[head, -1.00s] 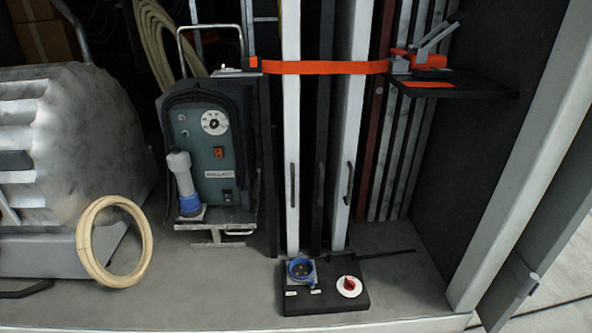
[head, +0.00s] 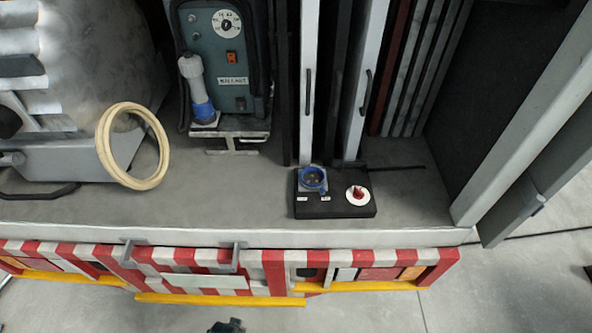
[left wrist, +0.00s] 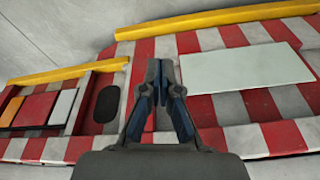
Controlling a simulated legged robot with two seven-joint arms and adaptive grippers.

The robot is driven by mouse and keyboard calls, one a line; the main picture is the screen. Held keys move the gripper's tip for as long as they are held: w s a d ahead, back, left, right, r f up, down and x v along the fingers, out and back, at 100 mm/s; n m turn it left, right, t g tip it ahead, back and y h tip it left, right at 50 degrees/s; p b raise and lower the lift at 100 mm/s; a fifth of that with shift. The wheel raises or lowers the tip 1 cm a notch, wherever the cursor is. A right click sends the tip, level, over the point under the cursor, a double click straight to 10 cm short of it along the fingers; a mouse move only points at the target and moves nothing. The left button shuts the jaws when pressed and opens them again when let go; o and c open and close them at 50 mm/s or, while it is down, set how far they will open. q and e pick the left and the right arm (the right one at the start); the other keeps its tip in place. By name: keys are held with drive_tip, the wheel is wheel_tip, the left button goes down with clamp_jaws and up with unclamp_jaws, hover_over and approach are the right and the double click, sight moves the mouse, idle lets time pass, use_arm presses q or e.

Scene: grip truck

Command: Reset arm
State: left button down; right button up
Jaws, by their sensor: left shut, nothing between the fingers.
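My left gripper (left wrist: 160,75) is shut and empty in the left wrist view, in front of the truck's red-and-white striped rear panel (left wrist: 215,110). In the head view only a dark tip of a gripper (head: 228,326) shows at the bottom edge, below the striped panel (head: 190,258). My right gripper is not in view. No object is held.
On the truck bed (head: 240,235) stand a black box (head: 335,208) with a blue socket (head: 313,179) and red knob (head: 357,194), a green-grey machine (head: 222,65) with a blue-and-white plug (head: 197,90), and a cream hose ring (head: 160,145). The floor (head: 500,290) is clear at right.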

use_arm(q)
drive_tip(key=s+a+f+g, duration=0.1)
drive_tip(key=s+f, duration=0.3)
drive_tip(key=f, duration=0.6)
drive_tip(key=s+f, duration=0.5)
drive_tip(key=f, duration=0.4)
drive_tip(key=s+a+f, duration=0.2)
drive_tip(key=s+f, duration=0.6)
drive_tip(key=s, duration=0.3)
drive_tip(key=shift+s+a+g, duration=0.25)
drive_tip(key=shift+s+g, duration=0.1)
drive_tip(key=shift+g, duration=0.05)
